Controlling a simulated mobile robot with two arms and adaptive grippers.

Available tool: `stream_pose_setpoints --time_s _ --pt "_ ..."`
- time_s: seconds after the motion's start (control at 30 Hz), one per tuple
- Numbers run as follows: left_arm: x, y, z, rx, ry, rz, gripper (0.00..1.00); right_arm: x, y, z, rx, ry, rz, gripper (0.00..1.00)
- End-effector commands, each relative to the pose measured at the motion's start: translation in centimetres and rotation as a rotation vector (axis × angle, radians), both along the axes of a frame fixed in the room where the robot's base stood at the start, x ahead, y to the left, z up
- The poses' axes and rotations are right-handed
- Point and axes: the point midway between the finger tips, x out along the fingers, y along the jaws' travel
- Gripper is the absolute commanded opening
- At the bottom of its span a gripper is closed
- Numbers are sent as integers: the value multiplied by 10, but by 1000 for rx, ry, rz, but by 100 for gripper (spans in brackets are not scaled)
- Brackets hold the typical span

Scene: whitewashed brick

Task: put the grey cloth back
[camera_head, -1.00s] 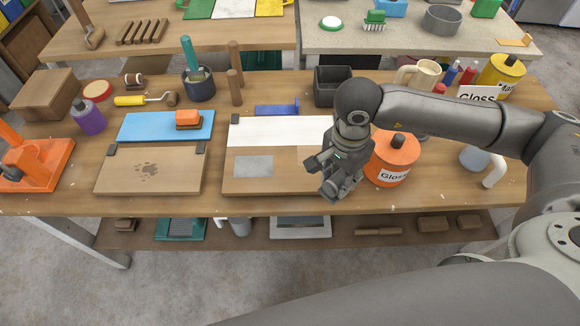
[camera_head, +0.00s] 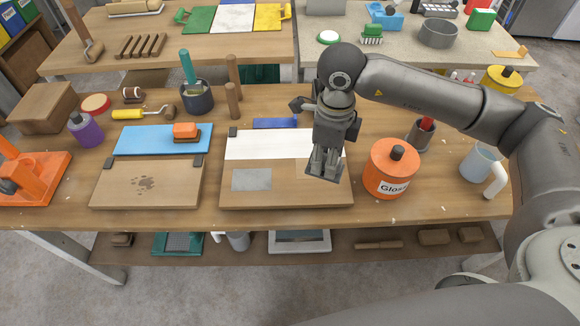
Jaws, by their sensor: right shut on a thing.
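My right gripper (camera_head: 322,170) points down over the right half of a wooden board (camera_head: 282,203) with a white upper part. It is shut on a small, flat, dark grey piece, the grey cloth (camera_head: 313,174), mostly hidden by the fingers. I cannot tell whether the cloth touches the board. A lighter grey rectangle (camera_head: 251,180) lies flat on the board's lower left. My left gripper is not in view.
An orange tin (camera_head: 391,170) stands close to the right of the gripper. A blue mat (camera_head: 135,141) with an orange brush (camera_head: 186,131) lies left, above a board with a paw mark (camera_head: 120,190). A dark pot (camera_head: 420,135) and a mug (camera_head: 479,164) stand right.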

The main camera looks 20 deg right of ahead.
Motion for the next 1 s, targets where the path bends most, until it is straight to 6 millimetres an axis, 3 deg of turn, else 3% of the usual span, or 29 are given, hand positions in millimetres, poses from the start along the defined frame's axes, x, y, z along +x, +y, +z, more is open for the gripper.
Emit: stream_pose_setpoints --time_s 0.2,0.4,0.77,1.0 --pt "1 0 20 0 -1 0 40 36 30 -17 1 3 3 11" --pt "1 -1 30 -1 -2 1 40 57 46 -53 0 3 2 11" --pt "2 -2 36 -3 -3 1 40 73 59 -79 0 1 3 11" --pt "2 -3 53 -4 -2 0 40 74 58 -106 0 1 2 11"
